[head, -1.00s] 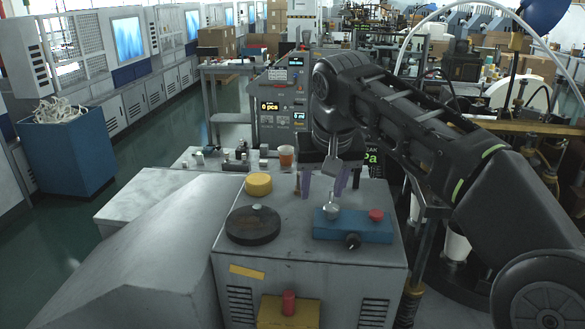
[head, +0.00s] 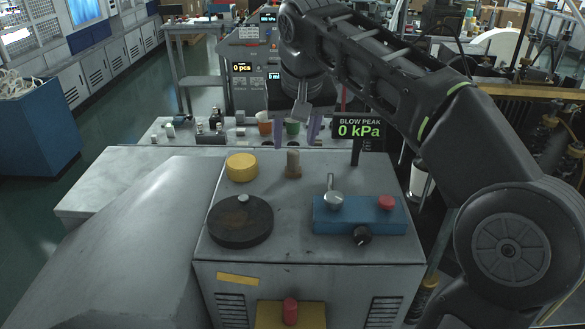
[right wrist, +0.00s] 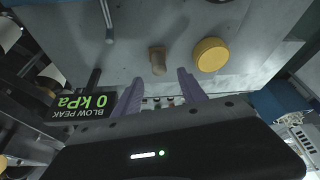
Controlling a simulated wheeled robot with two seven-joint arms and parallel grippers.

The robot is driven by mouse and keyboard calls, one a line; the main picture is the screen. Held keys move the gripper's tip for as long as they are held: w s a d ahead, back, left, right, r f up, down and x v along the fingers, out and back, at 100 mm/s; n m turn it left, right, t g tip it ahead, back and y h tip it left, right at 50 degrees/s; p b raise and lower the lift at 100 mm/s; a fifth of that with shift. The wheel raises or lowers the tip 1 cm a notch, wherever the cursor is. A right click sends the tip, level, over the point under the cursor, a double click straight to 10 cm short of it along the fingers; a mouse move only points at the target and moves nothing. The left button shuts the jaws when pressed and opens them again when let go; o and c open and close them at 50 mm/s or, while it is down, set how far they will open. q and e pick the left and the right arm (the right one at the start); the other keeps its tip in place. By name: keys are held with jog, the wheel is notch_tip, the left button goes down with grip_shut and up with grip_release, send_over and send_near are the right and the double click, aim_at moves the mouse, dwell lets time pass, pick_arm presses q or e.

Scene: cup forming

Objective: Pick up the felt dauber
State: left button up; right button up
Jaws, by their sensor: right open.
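The felt dauber, as I take it, is a small tan-brown upright peg (head: 293,164) on the back part of the grey machine top. In the right wrist view the peg (right wrist: 158,61) shows just ahead of the fingertips and between their lines. My right gripper (head: 296,137) is open, with two purple fingers behind the peg in the head view. The fingers also show apart and empty in the right wrist view (right wrist: 159,80). Whether they are level with the peg's height is hard to tell. My left gripper is not in view.
On the machine top stand a yellow round cap (head: 241,167), a dark disc (head: 241,222) and a blue control box (head: 340,218) with a lever and red button. A display (head: 360,131) reads 0 kPa. Small bottles and cups (head: 264,122) stand on the bench behind.

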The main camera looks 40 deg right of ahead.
aim_at(293, 153)
jog(key=shift+w+d+f, duration=0.1)
jog(key=shift+w+f, duration=0.05)
jog(key=shift+f, duration=0.45)
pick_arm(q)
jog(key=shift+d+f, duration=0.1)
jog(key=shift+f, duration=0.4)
pick_arm(e)
jog(key=shift+r, duration=0.1)
jog(key=shift+w+f+b, duration=0.15)
jog(key=shift+f+b, duration=0.75)
jog(key=shift+w+d+f+p, duration=0.1)
jog(key=shift+d+f+p, duration=0.05)
jog(key=shift+f+p, duration=0.15)
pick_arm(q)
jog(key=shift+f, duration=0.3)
pick_arm(e)
jog(key=shift+x, duration=1.4)
grip_shut()
